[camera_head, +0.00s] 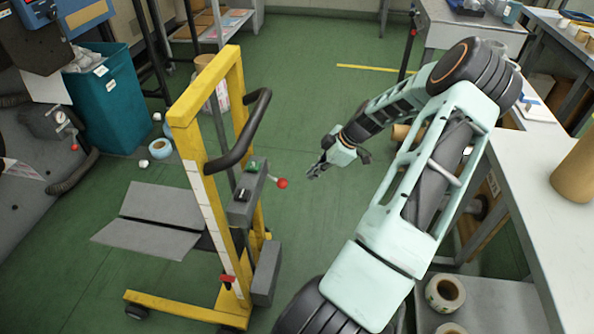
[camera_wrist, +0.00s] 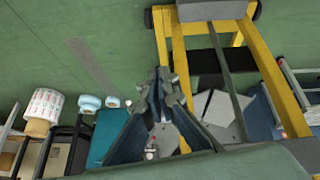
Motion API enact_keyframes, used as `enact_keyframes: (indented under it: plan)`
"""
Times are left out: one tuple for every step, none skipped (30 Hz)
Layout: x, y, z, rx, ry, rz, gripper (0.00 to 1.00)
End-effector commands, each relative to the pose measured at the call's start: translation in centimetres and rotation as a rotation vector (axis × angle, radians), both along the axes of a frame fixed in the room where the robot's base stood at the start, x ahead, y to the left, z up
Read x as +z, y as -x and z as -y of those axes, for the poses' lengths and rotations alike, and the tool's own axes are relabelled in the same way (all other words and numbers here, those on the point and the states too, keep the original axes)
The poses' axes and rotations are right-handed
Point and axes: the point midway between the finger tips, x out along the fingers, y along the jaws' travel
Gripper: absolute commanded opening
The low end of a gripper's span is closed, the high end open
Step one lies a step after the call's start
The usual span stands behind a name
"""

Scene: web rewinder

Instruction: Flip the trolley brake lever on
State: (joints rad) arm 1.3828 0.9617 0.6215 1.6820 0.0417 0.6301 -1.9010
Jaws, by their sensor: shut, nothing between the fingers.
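The yellow trolley (camera_head: 185,130) stands upright left of centre in the head view, with a black handle bar (camera_head: 245,140). A grey box (camera_head: 247,195) on its post carries a lever ending in a red ball knob (camera_head: 282,183). A smaller red piece (camera_head: 228,280) sits low on the post; I cannot tell which of these is the brake lever. My gripper (camera_head: 311,174) is shut and empty, a short way right of the red knob, apparently apart from it. The wrist view shows the shut fingers (camera_wrist: 167,77) and the yellow frame (camera_wrist: 270,70) beyond; no lever is clear there.
A white-topped table (camera_head: 545,190) stands close on the right, with a brown roll (camera_head: 576,170) on it. A teal bin (camera_head: 112,100) and dark machinery are at left. Green floor (camera_head: 300,70) is open behind the trolley.

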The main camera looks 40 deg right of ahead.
Motion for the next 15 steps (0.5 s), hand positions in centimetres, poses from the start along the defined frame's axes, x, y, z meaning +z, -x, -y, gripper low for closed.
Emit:
enact_keyframes:
  plan:
    - [0.5, 1.1, 0.9, -0.006, -0.001, 0.000, 0.00]
    - [0.6, 1.7, 1.5, -0.006, -0.001, -0.001, 0.00]
    - [0.8, 2.4, 2.1, -0.006, 0.000, 0.000, 0.00]
    - [0.9, 3.0, 2.6, -0.007, -0.001, 0.000, 0.00]
    - [1.0, 3.6, 3.0, -0.006, -0.001, 0.000, 0.00]
    - [1.2, 4.3, 3.6, -0.007, -0.001, 0.000, 0.00]
    - [1.3, 4.8, 4.1, -0.007, -0.001, 0.000, 0.00]
    - [1.4, 5.4, 4.5, -0.005, -0.001, 0.000, 0.00]
    - [1.6, 6.0, 5.1, -0.005, 0.001, 0.000, 0.00]
    - [1.6, 6.5, 5.5, -0.005, 0.001, 0.000, 0.00]
    - [1.7, 6.9, 5.8, -0.005, 0.000, 0.000, 0.00]
    - [1.8, 7.5, 6.2, -0.004, 0.001, 0.000, 0.00]
    - [1.9, 7.8, 6.5, -0.004, 0.001, 0.000, 0.00]
    - [1.9, 8.1, 6.8, -0.004, 0.000, 0.000, 0.00]
    - [2.0, 8.4, 7.1, -0.003, -0.001, 0.000, 0.00]
